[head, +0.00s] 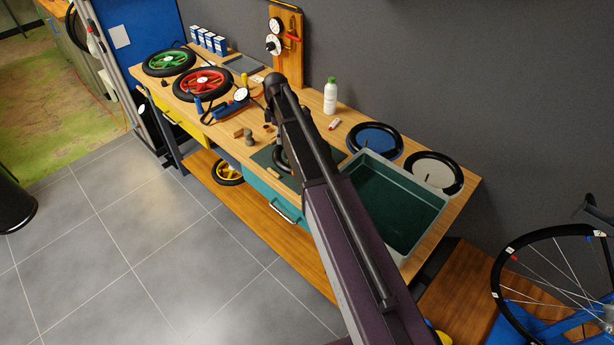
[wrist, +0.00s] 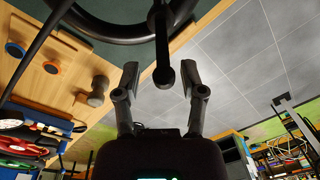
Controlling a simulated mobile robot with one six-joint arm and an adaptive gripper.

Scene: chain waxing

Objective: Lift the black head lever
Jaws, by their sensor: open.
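In the wrist view a black lever-like bar with a rounded end (wrist: 163,74) hangs down from the top of the picture. It looks like the black head lever. My gripper (wrist: 161,76) is open, with one finger on each side of the bar's end. Gaps show between the bar and both fingers in this view; I cannot tell the depth between them. A thick black ring (wrist: 115,30) lies behind the bar over a dark green mat (wrist: 95,48). In the head view my arm covers the gripper and the lever.
The wooden bench (head: 225,128) holds a grey-rimmed green tub (head: 432,207), a white bottle (head: 330,96), and red (head: 203,82) and green (head: 168,61) wheels. The tiled floor (head: 150,235) before the bench is clear.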

